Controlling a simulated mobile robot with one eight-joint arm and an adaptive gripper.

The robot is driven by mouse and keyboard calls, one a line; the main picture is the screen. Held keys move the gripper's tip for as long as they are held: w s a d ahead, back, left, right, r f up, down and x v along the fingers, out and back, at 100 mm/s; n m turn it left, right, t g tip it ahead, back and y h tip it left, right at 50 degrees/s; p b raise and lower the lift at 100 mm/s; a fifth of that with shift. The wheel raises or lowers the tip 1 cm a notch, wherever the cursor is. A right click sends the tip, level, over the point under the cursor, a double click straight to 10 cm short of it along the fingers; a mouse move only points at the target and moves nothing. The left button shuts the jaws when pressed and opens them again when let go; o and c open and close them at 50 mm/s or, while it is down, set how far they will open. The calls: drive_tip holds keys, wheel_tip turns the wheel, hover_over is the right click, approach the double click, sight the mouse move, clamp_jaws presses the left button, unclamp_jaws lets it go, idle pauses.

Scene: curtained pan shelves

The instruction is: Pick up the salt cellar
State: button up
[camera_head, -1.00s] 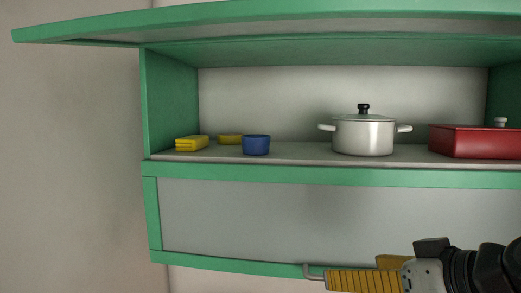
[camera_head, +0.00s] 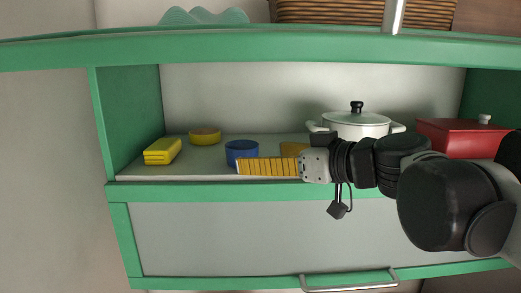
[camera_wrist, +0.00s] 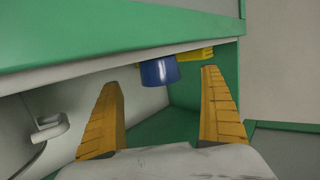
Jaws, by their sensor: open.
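A small round blue pot (camera_head: 241,149), likely the salt cellar, stands upright on the shelf (camera_head: 205,166) in the head view. My gripper (camera_head: 260,157) is at shelf height, just right of the pot, with its yellow fingers pointing left. The near finger overlaps the pot's lower right part in this view. In the wrist view the blue pot (camera_wrist: 159,71) appears between the two spread, empty fingertips (camera_wrist: 160,78), a little beyond them. I cannot tell whether a finger touches it.
A yellow block (camera_head: 162,151) and a round yellow dish (camera_head: 205,136) stand left of the pot. A white lidded pan (camera_head: 356,124) and a red box (camera_head: 462,137) stand to the right, partly behind my arm. The green cabinet's side wall (camera_head: 128,118) closes the left.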

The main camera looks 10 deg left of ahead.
sight(253, 154)
drive_tip(key=p+x, duration=0.1)
drive_tip(key=x, duration=0.3)
drive_tip(key=shift+w+a+r, duration=0.1)
drive_tip(key=shift+a+r, duration=0.05)
drive_tip(key=shift+w+a+r+p, duration=0.2)
drive_tip(key=shift+a+p, duration=0.05)
drive_tip(key=shift+p, duration=0.1)
drive_tip(key=shift+f+x, duration=0.25)
drive_tip(key=shift+x, duration=1.3)
drive_tip(key=shift+d, duration=0.25)
drive_tip(key=shift+s+d+r, duration=0.15)
drive_tip(key=c, duration=1.4)
